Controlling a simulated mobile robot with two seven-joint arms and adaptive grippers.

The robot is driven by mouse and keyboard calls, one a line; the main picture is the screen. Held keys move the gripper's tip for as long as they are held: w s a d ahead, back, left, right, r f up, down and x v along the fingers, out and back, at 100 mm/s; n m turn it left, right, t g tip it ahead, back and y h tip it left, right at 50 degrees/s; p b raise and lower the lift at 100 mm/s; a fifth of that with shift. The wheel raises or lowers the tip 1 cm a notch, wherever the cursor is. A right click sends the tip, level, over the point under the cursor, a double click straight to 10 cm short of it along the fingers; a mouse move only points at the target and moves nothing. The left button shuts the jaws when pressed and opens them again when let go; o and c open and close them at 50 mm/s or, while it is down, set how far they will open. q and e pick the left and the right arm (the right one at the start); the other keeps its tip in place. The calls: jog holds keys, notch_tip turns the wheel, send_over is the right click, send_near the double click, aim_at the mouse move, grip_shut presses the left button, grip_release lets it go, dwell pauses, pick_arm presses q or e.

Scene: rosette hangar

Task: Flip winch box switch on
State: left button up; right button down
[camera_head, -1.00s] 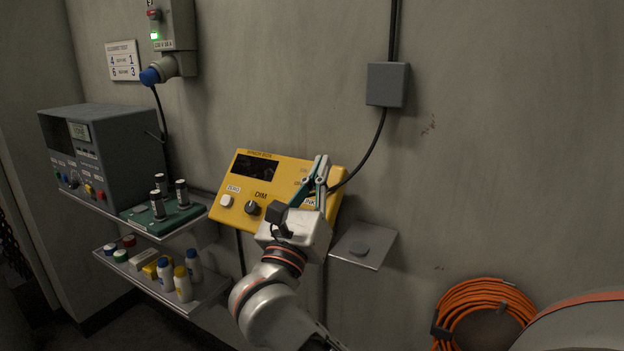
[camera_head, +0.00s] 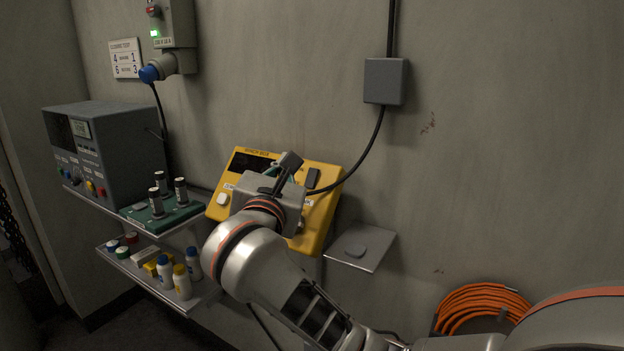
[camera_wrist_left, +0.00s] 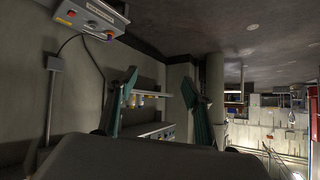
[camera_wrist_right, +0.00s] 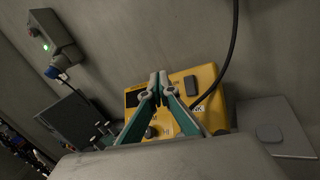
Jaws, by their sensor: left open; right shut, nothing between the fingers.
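The yellow winch box (camera_head: 318,222) is on the wall in the middle of the head view; it also shows in the right wrist view (camera_wrist_right: 216,118). Its dark rocker switch (camera_head: 312,178) is at the upper right of its face, and also shows in the right wrist view (camera_wrist_right: 191,86). I cannot tell its position. My right gripper (camera_wrist_right: 159,82) is shut and empty, in front of the box, its tips left of the switch and apart from it in the picture. My right arm hides part of the box's face. My left gripper (camera_wrist_left: 160,84) is open and empty, away from the box.
Left are a grey instrument (camera_head: 118,150), a green tray (camera_head: 140,224) with dark cylinders, and a lower shelf with bottles. Orange cable (camera_head: 480,297) hangs lower right.

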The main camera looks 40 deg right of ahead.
aim_at(309, 169)
jog(key=shift+w+d+f, duration=0.15)
jog(key=shift+d+f, duration=0.15)
jog(key=shift+f, duration=0.15)
jog(key=d+f+b, duration=0.1)
jog(key=w+d+f+b, duration=0.1)
jog(key=d+f+b, duration=0.1)
jog(key=d+b, duration=0.1)
jog(key=shift+w+d+f, duration=0.1)
jog(key=shift+w+f, duration=0.1)
jog(key=shift+w, duration=0.2)
jog(key=shift+w+d+f+b, duration=0.25)
jog(key=shift+d+b, duration=0.1)
jog(key=shift+d, duration=0.2)
pick_arm(q)
jog(key=f, duration=0.2)
jog(key=a+f, duration=0.1)
jog(key=f, duration=0.1)
pick_arm(e)
jog(key=shift+d, duration=0.3)
pick_arm(q)
jog(key=shift+r, duration=0.1)
jog(key=shift+s+d, duration=0.1)
pick_arm(e)
jog(key=shift+f, duration=0.1)
